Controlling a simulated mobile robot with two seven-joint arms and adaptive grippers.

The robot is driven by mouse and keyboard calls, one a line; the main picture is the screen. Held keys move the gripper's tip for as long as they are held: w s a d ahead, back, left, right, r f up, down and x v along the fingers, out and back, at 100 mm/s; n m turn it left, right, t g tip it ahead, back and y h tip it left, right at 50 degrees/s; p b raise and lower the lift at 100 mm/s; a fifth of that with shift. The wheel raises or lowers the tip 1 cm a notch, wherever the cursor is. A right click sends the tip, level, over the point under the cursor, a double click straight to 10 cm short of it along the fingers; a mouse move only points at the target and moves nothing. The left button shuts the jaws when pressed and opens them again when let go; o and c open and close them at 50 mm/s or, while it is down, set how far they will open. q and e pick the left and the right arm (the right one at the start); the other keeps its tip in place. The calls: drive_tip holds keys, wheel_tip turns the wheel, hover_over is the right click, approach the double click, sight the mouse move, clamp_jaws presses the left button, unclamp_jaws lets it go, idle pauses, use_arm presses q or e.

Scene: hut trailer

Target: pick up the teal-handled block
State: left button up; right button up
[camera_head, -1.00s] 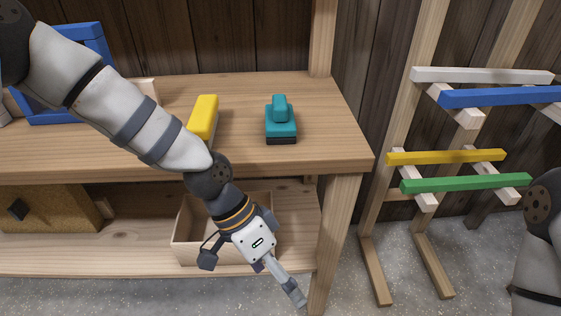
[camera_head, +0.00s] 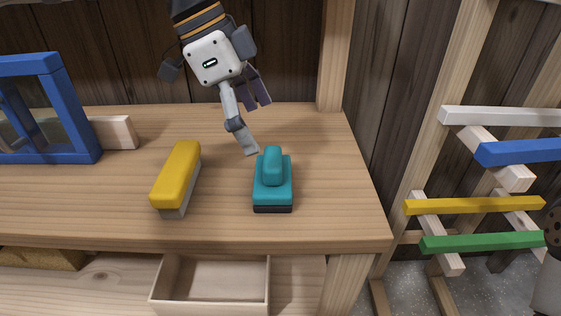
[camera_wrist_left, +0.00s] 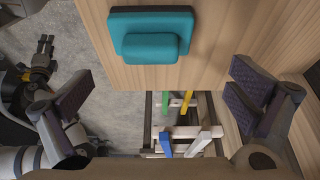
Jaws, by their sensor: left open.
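The teal-handled block (camera_head: 273,181), teal with a rounded raised grip and a dark base, sits upright on the wooden workbench (camera_head: 225,225) near its right end. My left gripper (camera_head: 252,120) is open and empty, just behind and above the block, with one fingertip close to its back left corner in the head view. In the left wrist view the block (camera_wrist_left: 151,36) shows at the top centre, ahead of the two spread fingers. My right gripper (camera_wrist_left: 42,58) seems to show small at the left of that view; its jaws are too small to judge.
A yellow-topped block (camera_head: 176,177) lies left of the teal one. A blue frame (camera_head: 72,110) and a light wood piece (camera_head: 114,132) stand farther left. An open wooden box (camera_head: 212,280) is below. A rack with coloured bars (camera_head: 475,204) stands right, past the bench edge.

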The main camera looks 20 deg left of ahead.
sight(281, 157)
use_arm(q)
drive_tip(key=x, duration=0.6)
drive_tip(key=s+x, duration=0.1)
drive_tip(key=x, duration=0.2)
drive_tip(key=shift+s+d+f+b, duration=0.1)
drive_tip(key=shift+d+f+b, duration=0.1)
drive_tip(key=shift+d+b, duration=0.15)
drive_tip(key=shift+d+f, duration=0.15)
drive_tip(key=shift+f, duration=0.15)
drive_tip(key=c, duration=1.2)
drive_tip(key=shift+o, duration=0.2)
drive_tip(key=shift+r, duration=0.35)
wheel_tip(281, 157, up, 3)
drive_tip(key=shift+r, duration=0.2)
drive_tip(key=s+r, duration=0.1)
drive_tip(key=s+r+p, duration=0.1)
drive_tip(key=r, duration=0.1)
drive_tip(key=s+r, duration=0.2)
drive_tip(key=shift+d+p, duration=0.3)
drive_tip(key=shift+p, duration=0.05)
drive_tip(key=s+d+r, duration=0.1)
drive_tip(key=s+r, duration=0.3)
drive_tip(key=s, duration=0.5)
drive_tip(key=shift+s+d+p, duration=0.25)
drive_tip(key=shift+s+p, duration=0.1)
drive_tip(key=shift+p, duration=0.05)
use_arm(e)
drive_tip(key=shift+w+r+t, duration=0.5)
drive_tip(key=shift+w+r, duration=0.2)
drive_tip(key=shift+r, duration=0.35)
